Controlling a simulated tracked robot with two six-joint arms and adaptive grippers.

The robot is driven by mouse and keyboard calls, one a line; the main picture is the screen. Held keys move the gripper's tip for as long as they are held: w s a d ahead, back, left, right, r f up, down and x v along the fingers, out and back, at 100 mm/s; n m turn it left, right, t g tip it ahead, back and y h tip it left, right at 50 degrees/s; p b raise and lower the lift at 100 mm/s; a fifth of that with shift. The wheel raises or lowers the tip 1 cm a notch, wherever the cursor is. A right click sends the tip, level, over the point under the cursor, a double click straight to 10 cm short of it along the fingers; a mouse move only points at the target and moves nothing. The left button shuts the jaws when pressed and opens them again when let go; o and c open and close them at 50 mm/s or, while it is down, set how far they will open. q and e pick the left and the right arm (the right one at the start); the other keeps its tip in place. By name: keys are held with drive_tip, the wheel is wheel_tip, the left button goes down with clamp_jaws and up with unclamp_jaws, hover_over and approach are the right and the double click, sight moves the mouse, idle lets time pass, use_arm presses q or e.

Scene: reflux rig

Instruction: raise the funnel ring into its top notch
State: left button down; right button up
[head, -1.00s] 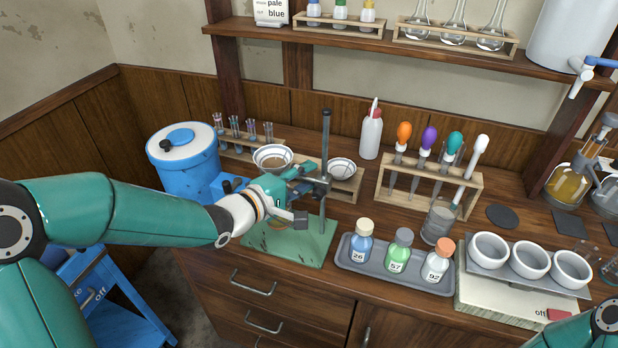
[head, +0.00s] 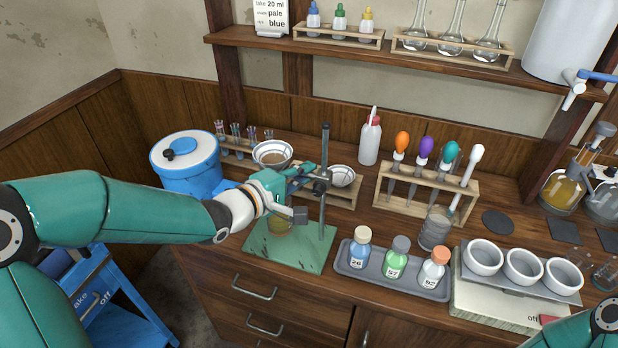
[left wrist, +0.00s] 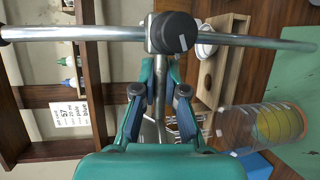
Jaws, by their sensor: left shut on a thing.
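The retort stand has a green base (head: 308,248) and an upright metal rod (head: 324,152). The funnel ring's dark clamp (head: 321,184) is on this rod, below its top; its black knob shows in the left wrist view (left wrist: 174,33). The notches cannot be made out. My right gripper is out of view.
A beaker with yellow liquid (left wrist: 275,125) stands on the green base below the ring. A test-tube rack and a small white bowl (head: 342,176) stand close behind. A tray of bottles (head: 386,282) is right of the base. A shelf (head: 400,52) runs overhead.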

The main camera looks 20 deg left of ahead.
use_arm(q)
wheel_tip(320, 180, up, 4)
drive_tip(key=shift+r+p, duration=0.25)
drive_tip(key=shift+p, duration=0.8)
drive_tip(key=shift+f, duration=0.15)
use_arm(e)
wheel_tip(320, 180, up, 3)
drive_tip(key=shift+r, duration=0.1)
use_arm(q)
drive_tip(key=c, duration=1.2)
unclamp_jaws()
drive_tip(key=v, duration=1.2)
